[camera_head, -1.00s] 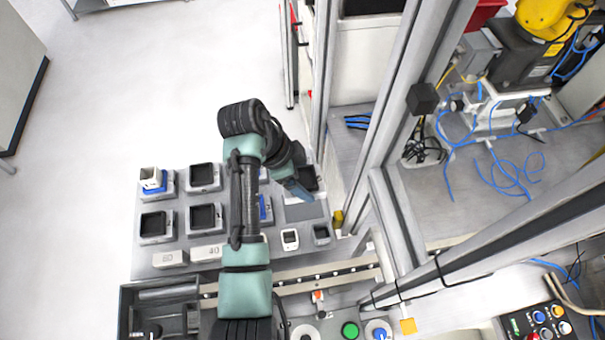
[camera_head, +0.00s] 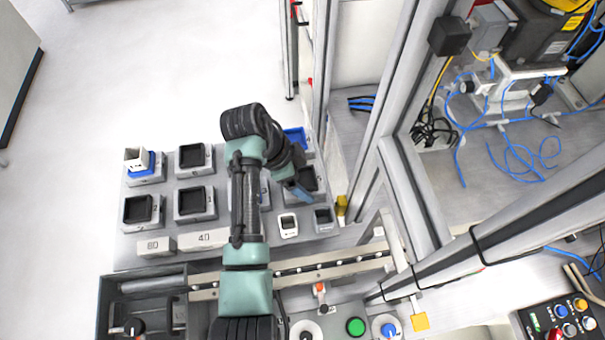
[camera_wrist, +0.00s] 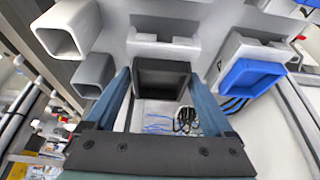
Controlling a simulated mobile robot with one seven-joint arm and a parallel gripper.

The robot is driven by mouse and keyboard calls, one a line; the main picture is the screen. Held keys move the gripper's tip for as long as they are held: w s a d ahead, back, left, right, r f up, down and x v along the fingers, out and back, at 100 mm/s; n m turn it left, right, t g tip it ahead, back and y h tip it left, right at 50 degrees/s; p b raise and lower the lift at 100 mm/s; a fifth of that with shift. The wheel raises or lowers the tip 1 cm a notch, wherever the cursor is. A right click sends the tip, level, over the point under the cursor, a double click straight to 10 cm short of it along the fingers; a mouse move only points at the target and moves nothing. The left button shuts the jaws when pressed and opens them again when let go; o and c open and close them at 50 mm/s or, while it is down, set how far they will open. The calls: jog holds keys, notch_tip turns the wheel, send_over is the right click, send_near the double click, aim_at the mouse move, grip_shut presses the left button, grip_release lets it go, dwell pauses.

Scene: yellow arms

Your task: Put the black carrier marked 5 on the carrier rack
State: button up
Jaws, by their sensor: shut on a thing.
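My gripper (camera_wrist: 157,82) is shut on a black carrier (camera_wrist: 162,77), a square open box between its two blue fingers. No number on it can be read. In the head view my gripper (camera_head: 301,189) is over the right part of the grey carrier rack (camera_head: 167,187), and my arm hides part of that area. In the wrist view an empty grey holder (camera_wrist: 165,44) lies just beyond the carrier. I cannot tell whether the carrier touches the rack.
A blue carrier (camera_wrist: 248,77) sits in the neighbouring holder. A metal frame post (camera_head: 375,115) rises close on the right.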

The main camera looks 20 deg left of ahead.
jog(key=shift+f+b, duration=0.35)
jog(key=shift+f, duration=0.35)
jog(key=o, duration=1.4)
jog(key=shift+o, duration=0.2)
notch_tip(320, 180, up, 7)
jog(key=p, duration=0.6)
